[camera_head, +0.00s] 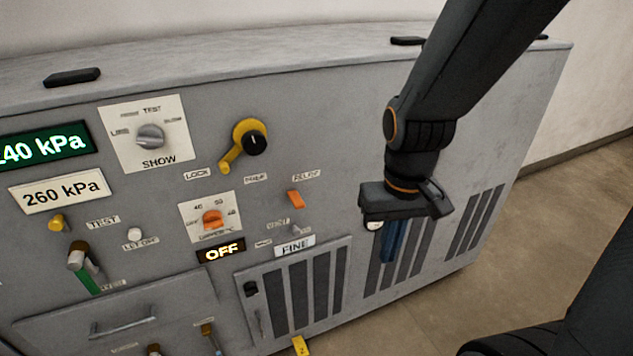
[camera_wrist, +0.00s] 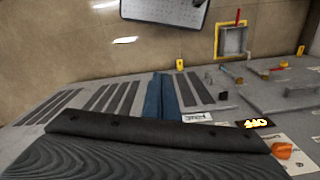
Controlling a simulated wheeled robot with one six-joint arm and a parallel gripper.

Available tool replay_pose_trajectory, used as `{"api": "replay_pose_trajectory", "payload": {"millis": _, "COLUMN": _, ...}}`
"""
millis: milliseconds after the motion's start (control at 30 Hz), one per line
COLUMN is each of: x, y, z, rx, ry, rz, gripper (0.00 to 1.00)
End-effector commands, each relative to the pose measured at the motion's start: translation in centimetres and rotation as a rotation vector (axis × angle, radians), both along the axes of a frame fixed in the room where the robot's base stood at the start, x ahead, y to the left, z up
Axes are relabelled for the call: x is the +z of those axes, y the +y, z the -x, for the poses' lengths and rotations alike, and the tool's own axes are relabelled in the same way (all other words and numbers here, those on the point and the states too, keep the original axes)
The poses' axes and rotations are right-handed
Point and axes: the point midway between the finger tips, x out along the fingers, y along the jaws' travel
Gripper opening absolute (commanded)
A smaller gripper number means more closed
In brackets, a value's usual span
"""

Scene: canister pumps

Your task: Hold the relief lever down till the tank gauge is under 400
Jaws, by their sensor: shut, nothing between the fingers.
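The relief lever (camera_head: 295,199) is a small orange lever on the grey panel, below a label that seems to read RELIEF. It looks tilted, but I cannot tell its exact position. In the wrist view I cannot make it out. My gripper (camera_head: 391,245) is shut and empty, with blue fingers, to the right of the lever and apart from it, in front of the vent slots. The shut fingers also show in the wrist view (camera_wrist: 162,97). A green display (camera_head: 42,146) at the left edge is cut off and shows only "40 kPa" at its end.
A plate (camera_head: 62,190) reads 260 kPa. Nearby are a SHOW dial (camera_head: 150,136), a yellow lever with black knob (camera_head: 250,142), an orange knob (camera_head: 212,219), an OFF display (camera_head: 221,252) and a FINE sign (camera_head: 295,246).

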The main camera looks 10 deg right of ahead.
Motion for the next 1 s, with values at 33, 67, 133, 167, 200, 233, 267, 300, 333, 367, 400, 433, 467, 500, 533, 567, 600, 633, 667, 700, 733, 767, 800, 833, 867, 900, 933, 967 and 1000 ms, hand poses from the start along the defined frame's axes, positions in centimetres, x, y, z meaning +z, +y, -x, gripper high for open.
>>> {"api": "replay_pose_trajectory", "payload": {"millis": 33, "x": 0.0, "y": 0.0, "z": 0.0, "rx": 0.0, "ry": 0.0, "rz": 0.0, "gripper": 0.0}}
{"api": "replay_pose_trajectory", "payload": {"millis": 67, "x": 0.0, "y": 0.0, "z": 0.0, "rx": 0.0, "ry": 0.0, "rz": 0.0, "gripper": 0.0}}
{"api": "replay_pose_trajectory", "payload": {"millis": 133, "x": 0.0, "y": 0.0, "z": 0.0, "rx": 0.0, "ry": 0.0, "rz": 0.0, "gripper": 0.0}}
{"api": "replay_pose_trajectory", "payload": {"millis": 167, "x": 0.0, "y": 0.0, "z": 0.0, "rx": 0.0, "ry": 0.0, "rz": 0.0, "gripper": 0.0}}
{"api": "replay_pose_trajectory", "payload": {"millis": 200, "x": 0.0, "y": 0.0, "z": 0.0, "rx": 0.0, "ry": 0.0, "rz": 0.0, "gripper": 0.0}}
{"api": "replay_pose_trajectory", "payload": {"millis": 233, "x": 0.1, "y": 0.0, "z": 0.0, "rx": 0.001, "ry": -0.001, "rz": 0.0, "gripper": 0.0}}
{"api": "replay_pose_trajectory", "payload": {"millis": 267, "x": 0.3, "y": 0.2, "z": -0.3, "rx": 0.005, "ry": -0.005, "rz": 0.0, "gripper": 0.0}}
{"api": "replay_pose_trajectory", "payload": {"millis": 300, "x": 0.8, "y": 0.6, "z": -0.9, "rx": 0.016, "ry": -0.016, "rz": 0.0, "gripper": 0.0}}
{"api": "replay_pose_trajectory", "payload": {"millis": 333, "x": 1.4, "y": 1.0, "z": -1.6, "rx": 0.028, "ry": -0.027, "rz": 0.001, "gripper": 0.0}}
{"api": "replay_pose_trajectory", "payload": {"millis": 367, "x": 2.3, "y": 1.6, "z": -2.5, "rx": 0.044, "ry": -0.042, "rz": 0.0, "gripper": 0.0}}
{"api": "replay_pose_trajectory", "payload": {"millis": 400, "x": 3.6, "y": 2.5, "z": -3.9, "rx": 0.07, "ry": -0.066, "rz": -0.001, "gripper": 0.0}}
{"api": "replay_pose_trajectory", "payload": {"millis": 433, "x": 4.8, "y": 3.5, "z": -5.0, "rx": 0.093, "ry": -0.086, "rz": -0.002, "gripper": 0.0}}
{"api": "replay_pose_trajectory", "payload": {"millis": 467, "x": 6.1, "y": 4.6, "z": -6.2, "rx": 0.116, "ry": -0.108, "rz": -0.004, "gripper": 0.0}}
{"api": "replay_pose_trajectory", "payload": {"millis": 500, "x": 7.8, "y": 6.1, "z": -7.7, "rx": 0.147, "ry": -0.137, "rz": -0.007, "gripper": 0.0}}
{"api": "replay_pose_trajectory", "payload": {"millis": 533, "x": 9.1, "y": 7.2, "z": -8.7, "rx": 0.168, "ry": -0.159, "rz": -0.009, "gripper": 0.0}}
{"api": "replay_pose_trajectory", "payload": {"millis": 567, "x": 10.3, "y": 8.4, "z": -9.5, "rx": 0.189, "ry": -0.178, "rz": -0.013, "gripper": 0.0}}
{"api": "replay_pose_trajectory", "payload": {"millis": 600, "x": 11.8, "y": 9.8, "z": -10.5, "rx": 0.213, "ry": -0.201, "rz": -0.017, "gripper": 0.0}}
{"api": "replay_pose_trajectory", "payload": {"millis": 633, "x": 12.9, "y": 10.8, "z": -11.2, "rx": 0.23, "ry": -0.218, "rz": -0.021, "gripper": 0.0}}
{"api": "replay_pose_trajectory", "payload": {"millis": 667, "x": 13.7, "y": 11.7, "z": -11.7, "rx": 0.243, "ry": -0.231, "rz": -0.025, "gripper": 0.0}}
{"api": "replay_pose_trajectory", "payload": {"millis": 700, "x": 14.7, "y": 12.6, "z": -12.3, "rx": 0.258, "ry": -0.246, "rz": -0.029, "gripper": 0.0}}
{"api": "replay_pose_trajectory", "payload": {"millis": 733, "x": 15.3, "y": 13.2, "z": -12.6, "rx": 0.267, "ry": -0.255, "rz": -0.03, "gripper": 0.0}}
{"api": "replay_pose_trajectory", "payload": {"millis": 767, "x": 15.7, "y": 13.7, "z": -12.8, "rx": 0.274, "ry": -0.26, "rz": -0.032, "gripper": 0.0}}
{"api": "replay_pose_trajectory", "payload": {"millis": 800, "x": 16.0, "y": 14.0, "z": -13.0, "rx": 0.28, "ry": -0.266, "rz": -0.034, "gripper": 0.0}}
{"api": "replay_pose_trajectory", "payload": {"millis": 833, "x": 16.2, "y": 14.2, "z": -13.1, "rx": 0.282, "ry": -0.268, "rz": -0.035, "gripper": 0.0}}
{"api": "replay_pose_trajectory", "payload": {"millis": 867, "x": 16.3, "y": 14.3, "z": -13.1, "rx": 0.283, "ry": -0.27, "rz": -0.035, "gripper": 0.0}}
{"api": "replay_pose_trajectory", "payload": {"millis": 900, "x": 16.2, "y": 14.3, "z": -13.1, "rx": 0.283, "ry": -0.27, "rz": -0.035, "gripper": 0.0}}
{"api": "replay_pose_trajectory", "payload": {"millis": 933, "x": 16.2, "y": 14.2, "z": -13.1, "rx": 0.283, "ry": -0.27, "rz": -0.035, "gripper": 0.0}}
{"api": "replay_pose_trajectory", "payload": {"millis": 967, "x": 16.2, "y": 14.2, "z": -13.1, "rx": 0.282, "ry": -0.269, "rz": -0.035, "gripper": 0.0}}
{"api": "replay_pose_trajectory", "payload": {"millis": 1000, "x": 16.2, "y": 14.2, "z": -13.1, "rx": 0.282, "ry": -0.269, "rz": -0.035, "gripper": 0.0}}
